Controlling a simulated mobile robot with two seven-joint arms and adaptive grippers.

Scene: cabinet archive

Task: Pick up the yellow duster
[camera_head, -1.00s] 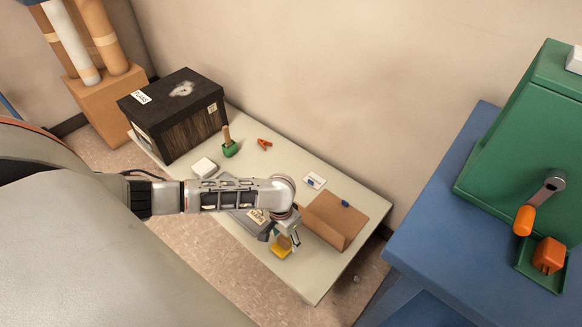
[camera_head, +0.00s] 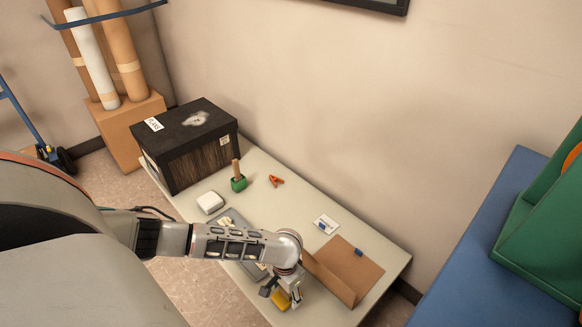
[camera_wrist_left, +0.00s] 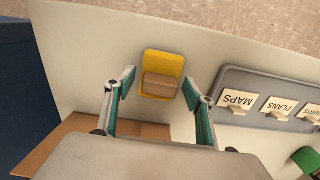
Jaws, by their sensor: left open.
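The yellow duster (camera_head: 281,299) lies on the pale table near its front edge, partly hidden by my left gripper in the head view. In the left wrist view the duster (camera_wrist_left: 162,75) is a yellow pad with a brown block-shaped handle on top. My left gripper (camera_wrist_left: 155,88) is open, with one finger on each side of the duster and visible gaps between. In the head view the left gripper (camera_head: 284,290) points down over the duster. My right gripper is not in view.
A grey panel (camera_wrist_left: 262,84) with labels such as MAPS and PLANS lies beside the duster. A brown folder (camera_head: 345,272), white card (camera_head: 326,223), orange clip (camera_head: 276,181), green-based stamp (camera_head: 238,183), white block (camera_head: 210,202) and black box (camera_head: 195,140) are on the table (camera_head: 300,213).

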